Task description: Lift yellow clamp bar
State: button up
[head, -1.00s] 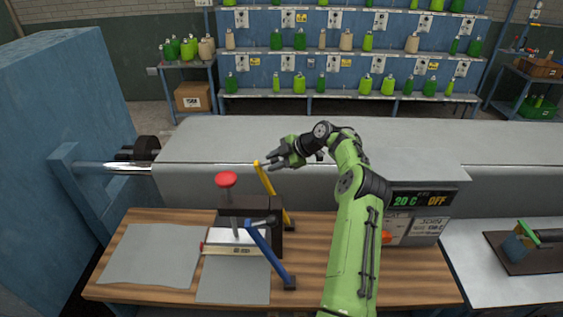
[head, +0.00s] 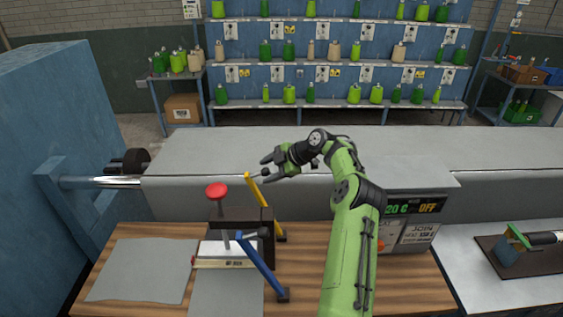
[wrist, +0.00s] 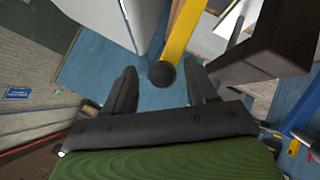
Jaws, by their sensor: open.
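The yellow clamp bar (head: 264,204) stands tilted at the back of the dark clamp frame (head: 238,216) on the wooden bench, its upper end leaning left. In the wrist view the yellow bar (wrist: 182,32) ends in a dark round knob (wrist: 162,74) that lies between my fingertips. My gripper (head: 264,168) is open, beside the bar's upper end in the head view. The wrist view also shows both fingers of my gripper (wrist: 163,88) apart, with a gap on each side of the knob. I cannot tell whether a finger touches it.
A blue bar (head: 262,267) leans at the front of the clamp frame, and a red knob (head: 217,190) tops it. Grey sheets (head: 143,270) lie on the bench (head: 300,290). A control box (head: 412,222) stands right of my arm, and a grey machine body (head: 230,155) lies behind.

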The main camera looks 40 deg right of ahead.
jog(key=v, duration=1.5)
jog(key=shift+p, duration=0.4)
jog(key=shift+w+f, duration=0.1)
